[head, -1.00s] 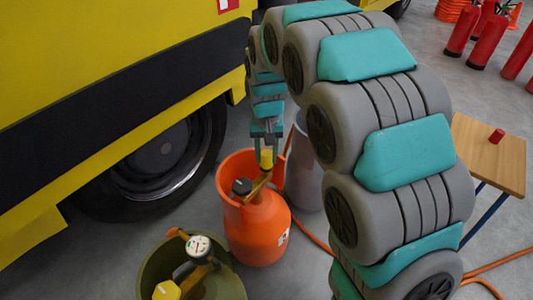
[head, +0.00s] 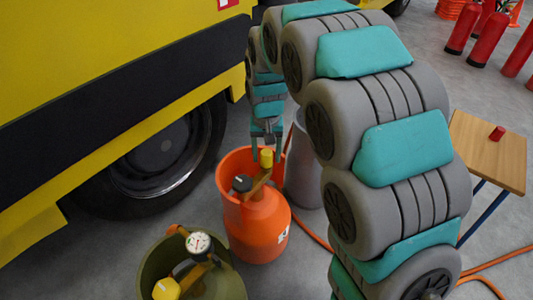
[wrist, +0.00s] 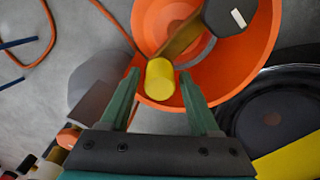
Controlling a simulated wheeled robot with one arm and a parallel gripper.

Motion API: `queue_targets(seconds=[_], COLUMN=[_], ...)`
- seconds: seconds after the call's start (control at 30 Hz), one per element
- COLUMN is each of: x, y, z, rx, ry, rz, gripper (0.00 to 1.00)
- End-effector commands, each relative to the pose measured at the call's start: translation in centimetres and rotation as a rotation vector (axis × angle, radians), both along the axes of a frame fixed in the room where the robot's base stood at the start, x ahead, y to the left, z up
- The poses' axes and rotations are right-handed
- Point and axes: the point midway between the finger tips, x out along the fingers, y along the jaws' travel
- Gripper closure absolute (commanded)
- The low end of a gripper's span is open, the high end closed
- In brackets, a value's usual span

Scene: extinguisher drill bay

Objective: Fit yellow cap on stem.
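The yellow cap (head: 266,157) sits upright at the end of the brass-coloured arm (head: 257,184) on top of the orange cylinder (head: 258,228). In the wrist view the yellow cap (wrist: 160,80) lies between and just beyond my fingertips, with a gap on each side. My gripper (head: 266,150) is open and empty, just above and behind the cap; it also shows in the wrist view (wrist: 160,88). The stem under the cap is hidden, so I cannot tell how fully it is seated. A black knob (head: 242,184) stands beside it.
A grey bin (head: 304,180) stands right behind the orange cylinder. A wooden table (head: 488,155) with a red piece (head: 497,133) is at right. The yellow vehicle (head: 100,40) borders the left.

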Motion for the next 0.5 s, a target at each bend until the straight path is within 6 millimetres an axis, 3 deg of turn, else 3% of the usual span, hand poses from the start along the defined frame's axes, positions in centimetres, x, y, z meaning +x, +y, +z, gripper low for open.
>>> queue_targets(seconds=[0.1,0.5], x=[0.0,0.06], y=[0.0,0.02], z=[0.01,0.79], rx=[0.0,0.0], ry=[0.0,-0.001], rz=[0.0,0.0], gripper=[0.25,0.25])
